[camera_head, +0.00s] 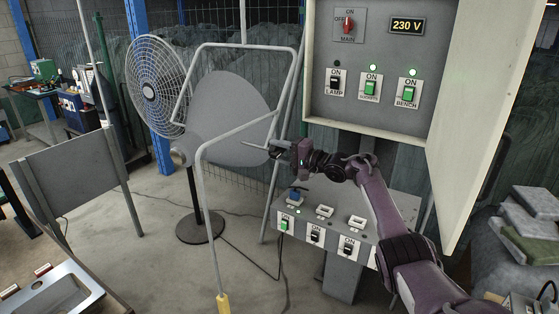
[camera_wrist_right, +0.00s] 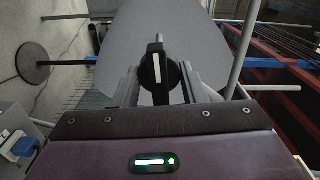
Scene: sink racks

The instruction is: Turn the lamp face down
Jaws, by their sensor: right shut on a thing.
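A large grey rounded panel (camera_head: 228,118), which seems to be the lamp's head, stands between pale tubes of a frame (camera_head: 245,46). I cannot tell which way its lit face points. My right gripper (camera_head: 270,150) is at the panel's lower right edge. In the right wrist view, my right gripper (camera_wrist_right: 156,88) is shut on a black knob (camera_wrist_right: 157,73) with a white line. The line stands nearly upright, and the grey panel (camera_wrist_right: 120,45) fills the view behind it. The fingers hide the knob's sides. My left gripper is not in view.
A pedestal fan (camera_head: 158,85) stands left of the panel. An open switch box (camera_head: 385,115) marked 230 V is at upper right; its lamp indicator is dark. A socket console (camera_head: 330,235) is below my right arm. Cables lie on the floor.

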